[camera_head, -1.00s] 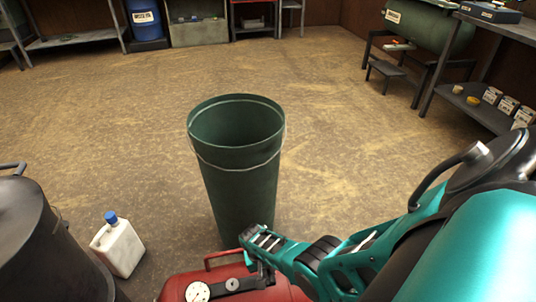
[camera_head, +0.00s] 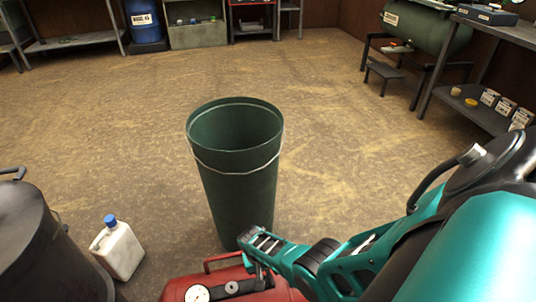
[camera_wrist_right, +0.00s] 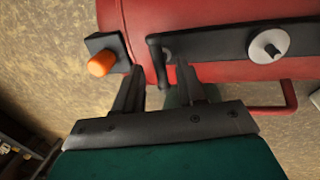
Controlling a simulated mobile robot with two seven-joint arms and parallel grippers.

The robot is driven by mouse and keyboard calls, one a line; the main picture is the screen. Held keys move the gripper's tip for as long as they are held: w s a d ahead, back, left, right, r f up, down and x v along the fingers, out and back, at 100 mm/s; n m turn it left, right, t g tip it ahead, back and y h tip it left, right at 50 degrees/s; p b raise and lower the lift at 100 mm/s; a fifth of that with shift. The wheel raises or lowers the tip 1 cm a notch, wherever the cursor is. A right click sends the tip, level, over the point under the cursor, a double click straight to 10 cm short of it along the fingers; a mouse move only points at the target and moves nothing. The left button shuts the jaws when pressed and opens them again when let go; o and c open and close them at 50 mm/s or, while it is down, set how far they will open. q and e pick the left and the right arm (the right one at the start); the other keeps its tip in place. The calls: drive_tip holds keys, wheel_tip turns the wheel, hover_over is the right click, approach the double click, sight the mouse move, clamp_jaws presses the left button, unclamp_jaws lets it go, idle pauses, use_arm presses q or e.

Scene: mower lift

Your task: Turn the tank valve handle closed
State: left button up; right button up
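The red tank (camera_head: 215,270) lies at the bottom of the head view and fills the top of the right wrist view (camera_wrist_right: 215,72). It carries a black manifold bar (camera_wrist_right: 220,42) with a gauge (camera_head: 197,293). A black lever handle (camera_wrist_right: 158,62), apparently the valve handle, sticks out from the bar's end. My right gripper (camera_wrist_right: 159,80) is at this end of the tank. Its two fingers are apart, one on each side of the lever, with gaps visible; contact cannot be told. In the head view its fingertips (camera_head: 260,265) are partly hidden. My left gripper is out of view.
An orange knob (camera_wrist_right: 102,64) on a black block sits beside one finger. A tall green bin (camera_head: 238,195) stands just behind the tank. A white jug (camera_head: 118,250) and a dark drum (camera_head: 45,250) stand at the left.

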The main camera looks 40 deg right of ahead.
use_arm(q)
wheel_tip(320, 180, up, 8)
drive_tip(key=p, duration=0.7)
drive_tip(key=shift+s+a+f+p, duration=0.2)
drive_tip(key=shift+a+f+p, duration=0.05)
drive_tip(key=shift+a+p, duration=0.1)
use_arm(e)
wheel_tip(320, 180, up, 12)
drive_tip(key=w+a, duration=0.1)
drive_tip(key=a, duration=0.1)
drive_tip(key=shift+f, duration=0.15)
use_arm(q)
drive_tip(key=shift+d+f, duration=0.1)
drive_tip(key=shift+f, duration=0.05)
